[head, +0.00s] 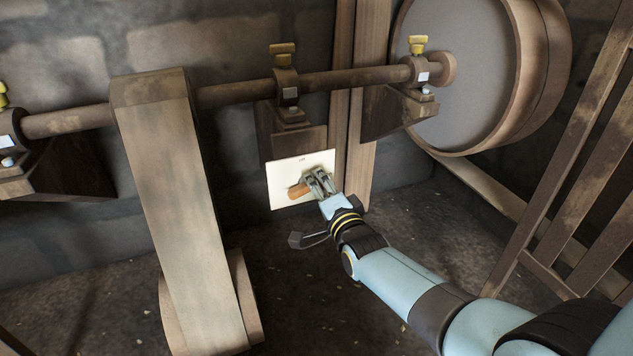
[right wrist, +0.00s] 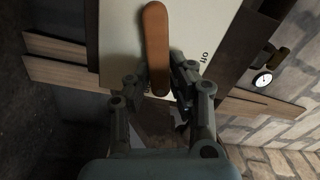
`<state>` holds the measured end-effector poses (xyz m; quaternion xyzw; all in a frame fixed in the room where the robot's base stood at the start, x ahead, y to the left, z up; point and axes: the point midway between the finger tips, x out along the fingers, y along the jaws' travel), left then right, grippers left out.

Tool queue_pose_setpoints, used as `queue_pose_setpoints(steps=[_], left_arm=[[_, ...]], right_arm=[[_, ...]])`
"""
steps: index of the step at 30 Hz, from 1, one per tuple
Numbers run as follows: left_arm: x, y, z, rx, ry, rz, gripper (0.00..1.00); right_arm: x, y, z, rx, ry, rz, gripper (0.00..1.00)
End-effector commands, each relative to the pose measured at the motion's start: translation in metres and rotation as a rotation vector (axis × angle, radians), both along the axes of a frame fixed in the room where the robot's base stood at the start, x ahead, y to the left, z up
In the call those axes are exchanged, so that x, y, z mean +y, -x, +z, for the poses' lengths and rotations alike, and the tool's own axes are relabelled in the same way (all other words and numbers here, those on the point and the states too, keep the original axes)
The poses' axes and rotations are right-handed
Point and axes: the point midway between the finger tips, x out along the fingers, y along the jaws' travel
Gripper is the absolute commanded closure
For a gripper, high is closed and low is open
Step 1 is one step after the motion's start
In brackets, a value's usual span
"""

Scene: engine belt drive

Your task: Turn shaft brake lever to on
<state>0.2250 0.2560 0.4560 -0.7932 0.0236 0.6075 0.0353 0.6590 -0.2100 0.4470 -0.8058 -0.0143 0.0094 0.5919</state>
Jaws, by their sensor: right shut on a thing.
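The brake lever is a short orange-brown handle (head: 298,190) on a cream panel (head: 282,171) fixed to the wall below the middle shaft bearing. In the right wrist view the lever (right wrist: 156,40) runs down from the panel face (right wrist: 120,55), and its lower end lies between my fingers. The word "off" shows on the panel to the right of the lever; no "on" mark is readable. My right gripper (head: 320,184) is at the panel, shut on the lever; it also shows in the right wrist view (right wrist: 158,92). My left gripper is not in view.
A long wooden shaft (head: 235,94) with bearings runs above the panel. A wide belt (head: 178,200) descends left of it. A large wheel (head: 462,75) is at upper right, with wooden slats (head: 575,170) at far right. A round gauge (right wrist: 262,79) shows in the wrist view.

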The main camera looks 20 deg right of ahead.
Motion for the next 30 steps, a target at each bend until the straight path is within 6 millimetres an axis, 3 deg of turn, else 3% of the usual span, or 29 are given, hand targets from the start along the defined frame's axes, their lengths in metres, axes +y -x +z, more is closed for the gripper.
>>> queue_pose_setpoints(steps=[13,30], left_arm=[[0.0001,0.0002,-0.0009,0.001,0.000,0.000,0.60],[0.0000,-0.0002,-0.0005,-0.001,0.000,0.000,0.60]], right_arm=[[-0.0022,0.0019,-0.0101,0.018,-0.263,-0.001,1.00],[-0.0018,0.0023,-0.0119,0.021,-0.317,-0.001,1.00]])
